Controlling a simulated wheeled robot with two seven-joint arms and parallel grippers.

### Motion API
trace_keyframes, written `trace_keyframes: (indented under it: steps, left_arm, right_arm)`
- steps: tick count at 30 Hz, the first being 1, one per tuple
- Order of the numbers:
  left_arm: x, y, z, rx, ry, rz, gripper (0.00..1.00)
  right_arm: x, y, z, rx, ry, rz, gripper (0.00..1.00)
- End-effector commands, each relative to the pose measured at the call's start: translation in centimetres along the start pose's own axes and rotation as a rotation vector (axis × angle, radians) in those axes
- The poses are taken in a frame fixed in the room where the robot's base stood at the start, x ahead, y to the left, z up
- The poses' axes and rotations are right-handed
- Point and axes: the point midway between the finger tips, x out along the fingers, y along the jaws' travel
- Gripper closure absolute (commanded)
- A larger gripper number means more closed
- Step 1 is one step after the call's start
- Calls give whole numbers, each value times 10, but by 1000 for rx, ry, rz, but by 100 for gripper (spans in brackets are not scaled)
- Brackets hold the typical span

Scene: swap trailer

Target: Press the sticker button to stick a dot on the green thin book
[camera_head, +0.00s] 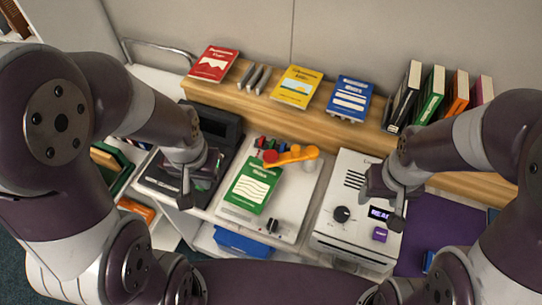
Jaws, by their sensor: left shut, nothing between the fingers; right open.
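The green thin book (252,187) lies with its cover up on a white flat machine (232,216) in the middle of the camera_head view. An orange arm with a red round end (288,156) sits at the book's upper edge. I cannot tell which part is the sticker button; a small dark knob (272,226) is below the book, and a purple button (380,234) is on the white box to the right. My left gripper (187,198) is shut and empty, left of the book. My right gripper (396,222) is open and empty, above the white box near the purple button.
The white box (325,233) has a black dial and a small lit display. A wooden shelf (262,105) behind holds red, yellow and blue books and several upright books. A black device (222,130) is at left, a purple mat (425,235) at right.

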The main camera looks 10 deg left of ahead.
Motion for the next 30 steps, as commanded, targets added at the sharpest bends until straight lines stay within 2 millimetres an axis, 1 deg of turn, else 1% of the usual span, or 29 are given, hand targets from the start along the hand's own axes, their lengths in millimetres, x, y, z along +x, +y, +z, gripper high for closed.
trace_keyframes:
  steps: [26, 28, 29, 30]
  left_arm:
    - [0, 0, 0, 0, 0, 0, 100]
    - [-4, 0, 0, 1, 0, 0, 100]
    - [-8, 1, -1, 2, -3, 0, 100]
    - [-14, 1, 1, 5, -19, 1, 100]
  right_arm:
    - [0, 0, 0, 0, 0, 0, 41]
    - [-4, 0, 0, 0, 0, 0, 41]
    - [-9, 0, -1, 0, 0, 0, 41]
    - [-18, 0, -2, 0, 0, 0, 41]
